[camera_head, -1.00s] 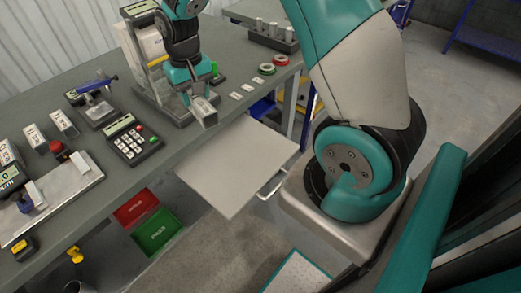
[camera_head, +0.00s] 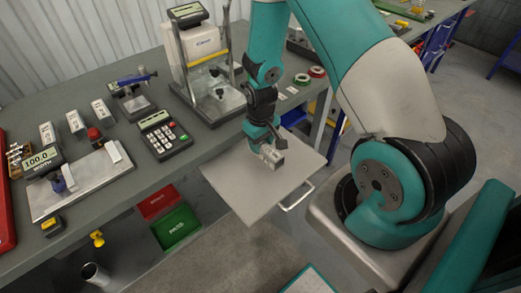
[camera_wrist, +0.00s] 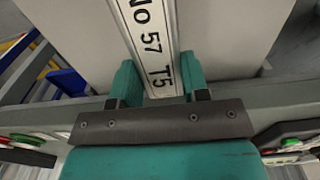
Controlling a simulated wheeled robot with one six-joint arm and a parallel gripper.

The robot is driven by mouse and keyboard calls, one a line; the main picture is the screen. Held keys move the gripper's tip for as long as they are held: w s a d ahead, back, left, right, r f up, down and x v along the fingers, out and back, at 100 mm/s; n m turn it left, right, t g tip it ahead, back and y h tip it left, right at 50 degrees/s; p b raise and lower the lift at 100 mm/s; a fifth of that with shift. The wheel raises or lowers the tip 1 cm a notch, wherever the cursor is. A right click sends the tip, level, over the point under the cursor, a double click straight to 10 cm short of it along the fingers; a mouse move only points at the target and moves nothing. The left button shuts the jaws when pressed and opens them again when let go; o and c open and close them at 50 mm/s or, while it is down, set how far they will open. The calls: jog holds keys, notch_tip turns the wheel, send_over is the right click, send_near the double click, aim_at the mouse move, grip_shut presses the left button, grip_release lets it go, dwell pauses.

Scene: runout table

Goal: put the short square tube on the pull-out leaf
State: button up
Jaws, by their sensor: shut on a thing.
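My gripper (camera_head: 264,147) is shut on the short square tube (camera_head: 272,154), a light grey metal piece. The tube is over the pull-out leaf (camera_head: 238,186), a pale flat board sticking out from the bench's front edge. Whether the tube touches the leaf or hangs just above it, I cannot tell. In the wrist view, the tube (camera_wrist: 158,45) lies between my two teal fingers and carries a white label reading "NO 57 T5". The leaf (camera_wrist: 235,35) shows as a pale surface behind it. The tube's far end is cut off by the wrist picture's top edge.
The leaf has a metal handle (camera_head: 298,196) at its front. On the bench stand a keypad unit (camera_head: 163,135), a large test machine (camera_head: 208,65) and a metal plate (camera_head: 85,182). Red (camera_head: 158,201) and green (camera_head: 175,228) bins are below. The leaf around the tube is clear.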

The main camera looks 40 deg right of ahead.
jog(key=shift+f+p, duration=0.3)
jog(key=shift+f, duration=1.75)
jog(key=shift+f, duration=0.1)
jog(key=o, duration=1)
notch_tip(320, 180, up, 12)
jog(key=shift+f+b, duration=0.2)
jog(key=shift+b, duration=1)
jog(key=s+a+r+n+y, duration=0.1)
jog(key=s+a+r+n, duration=0.15)
jog(key=a+r, duration=0.45)
jog(key=s+a+r+n+y, duration=0.1)
jog(key=s+a+r, duration=0.2)
jog(key=a+r, duration=0.35)
jog(key=s+a+r+n, duration=0.1)
jog(key=s+a+r, duration=0.1)
jog(key=s+r, duration=0.1)
jog(key=s+a+r+n+y, duration=0.1)
jog(key=s+a+r, duration=0.2)
jog(key=s, duration=0.2)
jog(key=s+a+r+n+y, duration=0.1)
jog(key=s+a+r, duration=0.1)
jog(key=s, duration=0.3)
jog(key=shift+s+a+r, duration=0.1)
jog(key=shift+a+r, duration=0.05)
jog(key=shift+r, duration=0.3)
